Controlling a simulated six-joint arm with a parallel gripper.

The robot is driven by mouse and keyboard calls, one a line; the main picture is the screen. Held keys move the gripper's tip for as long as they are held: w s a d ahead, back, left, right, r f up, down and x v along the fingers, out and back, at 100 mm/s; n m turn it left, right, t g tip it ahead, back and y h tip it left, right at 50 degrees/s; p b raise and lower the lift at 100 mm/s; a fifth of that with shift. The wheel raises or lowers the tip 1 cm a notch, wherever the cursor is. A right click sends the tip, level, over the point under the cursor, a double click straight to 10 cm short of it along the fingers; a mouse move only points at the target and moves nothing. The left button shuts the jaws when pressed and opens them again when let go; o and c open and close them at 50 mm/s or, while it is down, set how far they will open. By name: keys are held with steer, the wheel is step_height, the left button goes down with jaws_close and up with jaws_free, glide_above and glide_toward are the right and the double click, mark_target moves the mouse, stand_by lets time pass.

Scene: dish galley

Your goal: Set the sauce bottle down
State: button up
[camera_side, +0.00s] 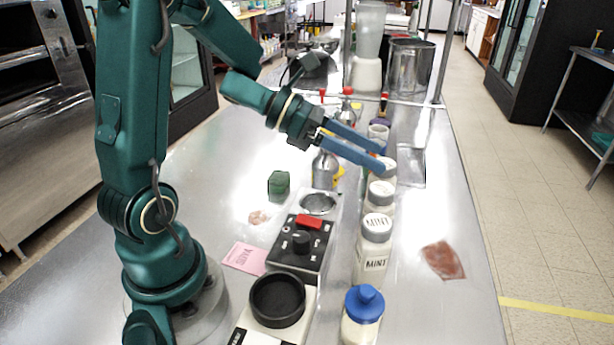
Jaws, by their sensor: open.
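My gripper (383,158) has two blue fingers, spread apart. It reaches right over the far part of a row of containers on the steel counter (455,225). The fingertips overlap the far jars in this view, so I cannot tell whether they touch any. No bottle is clearly held. I cannot tell for sure which container is the sauce bottle. Two red-tipped tops (347,91) show behind my gripper, and a dark bottle (383,106) stands beyond the fingers. A metal bottle (324,169) with yellow beside it stands below the gripper, partly hidden.
The near row holds a blue-lidded jar (363,318), a MINT jar (375,250) and a white-lidded jar (380,197). A black device with a red switch (309,222), a black round dish (277,300) and a green block (278,184) stand left. The counter's right side is mostly clear.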

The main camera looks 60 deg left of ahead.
steer(key=w+a+r+n+t+y, duration=0.3)
steer(key=w+r+n+t+y, duration=0.15)
steer(key=n, duration=0.55)
steer(key=s+a+r+n+g+y, duration=0.15)
steer(key=n+y, duration=0.25)
steer(key=n, duration=0.4)
steer(key=s+a+n+y, duration=0.2)
steer(key=s+n+y, duration=0.1)
steer(key=n, duration=0.5)
steer(key=s+d+f+n+g+h, duration=0.1)
steer(key=s+d+f+n+g, duration=0.2)
steer(key=s+n, duration=0.5)
steer(key=s+d+f+n+g+h, duration=0.2)
steer(key=s+d+f+n+g, duration=0.2)
steer(key=s+d+n, duration=0.2)
steer(key=shift+s+n, duration=1)
steer(key=shift+n, duration=0.2)
steer(key=shift+a, duration=0.1)
